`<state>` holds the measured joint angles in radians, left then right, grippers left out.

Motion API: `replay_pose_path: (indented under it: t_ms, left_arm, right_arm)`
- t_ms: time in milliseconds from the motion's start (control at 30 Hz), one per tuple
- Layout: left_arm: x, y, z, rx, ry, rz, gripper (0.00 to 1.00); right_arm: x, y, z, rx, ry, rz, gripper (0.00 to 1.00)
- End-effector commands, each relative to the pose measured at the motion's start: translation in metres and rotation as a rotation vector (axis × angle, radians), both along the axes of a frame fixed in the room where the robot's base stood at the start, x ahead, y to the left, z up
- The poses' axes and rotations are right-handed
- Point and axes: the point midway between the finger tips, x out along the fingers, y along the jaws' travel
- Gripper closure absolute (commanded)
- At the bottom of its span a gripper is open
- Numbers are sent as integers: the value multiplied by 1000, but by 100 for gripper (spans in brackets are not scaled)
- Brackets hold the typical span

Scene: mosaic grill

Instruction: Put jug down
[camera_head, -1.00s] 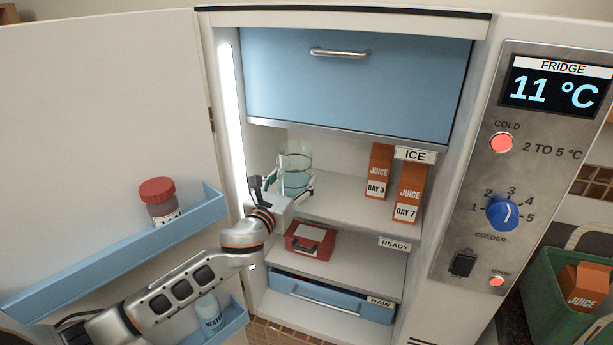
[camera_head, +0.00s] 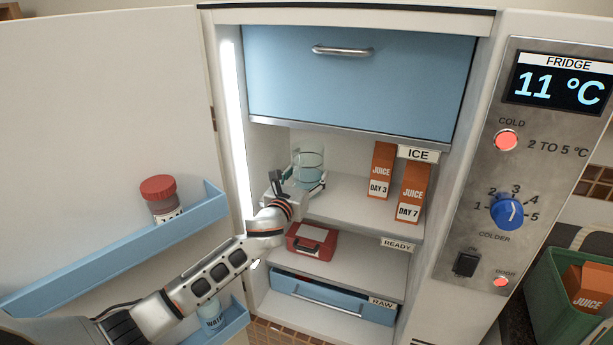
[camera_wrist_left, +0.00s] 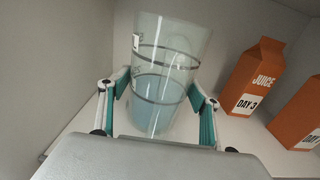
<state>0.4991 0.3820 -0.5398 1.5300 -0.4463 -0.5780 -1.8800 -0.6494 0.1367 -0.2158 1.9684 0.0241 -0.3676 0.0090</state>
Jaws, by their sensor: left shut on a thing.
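The jug (camera_head: 309,165) is clear, with pale blue liquid in its lower part. It is at the left of the fridge's upper shelf (camera_head: 345,210), inside the compartment. My left gripper (camera_head: 306,186) is shut on the jug, reaching in from the left. In the left wrist view the jug (camera_wrist_left: 165,75) stands between the two teal-padded fingers (camera_wrist_left: 160,108), one on each side. It looks close to upright. Its base is hidden behind my gripper, so I cannot tell whether it touches the shelf. My right gripper is not in view.
Two orange juice cartons, DAY 3 (camera_head: 381,170) and DAY 7 (camera_head: 411,192), stand right of the jug, with bare shelf between. A blue drawer (camera_head: 355,85) is above. A red box (camera_head: 311,241) sits below. The open door (camera_head: 100,120) is at left.

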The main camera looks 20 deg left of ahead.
Motion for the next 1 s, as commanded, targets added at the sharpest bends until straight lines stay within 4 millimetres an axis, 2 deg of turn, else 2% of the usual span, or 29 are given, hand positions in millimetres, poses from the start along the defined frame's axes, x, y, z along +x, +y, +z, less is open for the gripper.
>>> replay_pose_path:
  t_ms: [233,267,300,333,733,867,1000]
  left_arm:
    - [0,0,1,0,-5,-1,85]
    - [0,0,-2,0,0,0,35]
    - [0,0,-2,0,0,0,24]
    - [0,0,-2,0,0,0,21]
    - [-1,0,2,1,-1,0,21]
    - [-14,1,1,2,0,0,21]
    - [-39,1,0,2,0,-2,21]
  right_arm:
    - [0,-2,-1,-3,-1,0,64]
    - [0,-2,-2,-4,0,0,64]
    - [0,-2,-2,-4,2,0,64]
    - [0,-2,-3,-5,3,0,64]
    - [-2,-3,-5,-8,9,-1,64]
    - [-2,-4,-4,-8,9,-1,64]
    - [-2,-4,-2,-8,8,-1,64]
